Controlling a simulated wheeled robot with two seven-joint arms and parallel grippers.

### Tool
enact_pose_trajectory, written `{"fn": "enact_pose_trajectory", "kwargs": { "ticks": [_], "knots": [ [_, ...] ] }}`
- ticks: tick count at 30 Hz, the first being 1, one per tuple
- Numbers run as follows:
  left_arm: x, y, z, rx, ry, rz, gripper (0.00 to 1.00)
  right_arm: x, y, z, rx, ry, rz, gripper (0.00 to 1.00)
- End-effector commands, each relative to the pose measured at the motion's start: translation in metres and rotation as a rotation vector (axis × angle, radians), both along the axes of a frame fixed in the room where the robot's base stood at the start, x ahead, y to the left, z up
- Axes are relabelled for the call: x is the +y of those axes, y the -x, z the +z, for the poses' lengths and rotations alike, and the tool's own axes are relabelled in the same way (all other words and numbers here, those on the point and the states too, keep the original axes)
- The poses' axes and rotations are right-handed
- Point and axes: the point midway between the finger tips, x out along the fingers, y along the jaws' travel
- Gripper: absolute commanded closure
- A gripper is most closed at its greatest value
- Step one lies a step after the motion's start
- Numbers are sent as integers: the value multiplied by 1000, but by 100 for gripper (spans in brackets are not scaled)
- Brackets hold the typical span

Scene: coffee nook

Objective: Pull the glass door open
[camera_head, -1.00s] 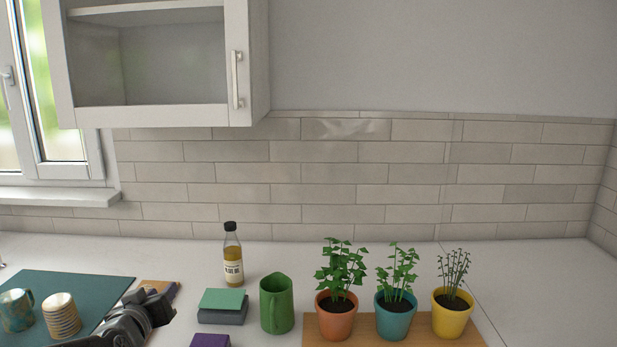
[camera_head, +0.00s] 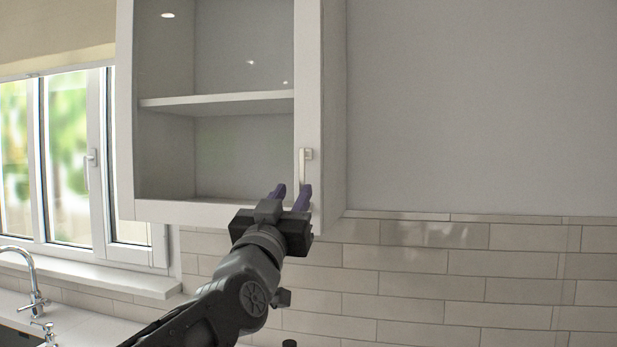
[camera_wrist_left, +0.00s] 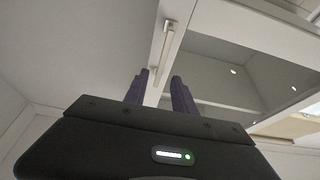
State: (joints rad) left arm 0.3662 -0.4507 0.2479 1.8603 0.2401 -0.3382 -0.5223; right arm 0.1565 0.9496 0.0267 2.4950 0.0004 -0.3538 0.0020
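The glass door (camera_head: 216,208) of the white wall cabinet is shut, and empty shelves show through its pane. Its vertical bar handle (camera_head: 303,168) is on the right stile; the handle also shows in the left wrist view (camera_wrist_left: 168,45). My left gripper (camera_head: 291,192) is raised just below and in front of the handle, and its purple fingers point up. In the left wrist view the fingers (camera_wrist_left: 159,90) are apart with nothing between them, and the handle lies beyond their tips. The lower end of the handle is partly hidden by a finger. My right gripper is not in view.
A window (camera_head: 70,155) with a sill is left of the cabinet, above a tap (camera_head: 35,285). The tiled wall (camera_head: 450,270) and plain wall to the right are clear. A dark bottle cap (camera_head: 289,343) shows at the bottom edge.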

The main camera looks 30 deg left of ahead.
Motion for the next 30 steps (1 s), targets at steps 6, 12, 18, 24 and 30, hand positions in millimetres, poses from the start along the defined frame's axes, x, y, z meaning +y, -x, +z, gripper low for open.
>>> {"fn": "enact_pose_trajectory", "kwargs": {
  "ticks": [6,12,18,24,30],
  "knots": [
    [3,-9,5,2,1,-1,68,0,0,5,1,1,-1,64],
    [11,-33,17,4,2,-1,68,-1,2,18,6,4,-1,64],
    [20,-59,28,2,2,0,68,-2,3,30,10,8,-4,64],
    [24,-69,30,1,0,0,68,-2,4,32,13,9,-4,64],
    [24,-69,29,0,0,0,68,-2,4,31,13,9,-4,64]
  ]
}}
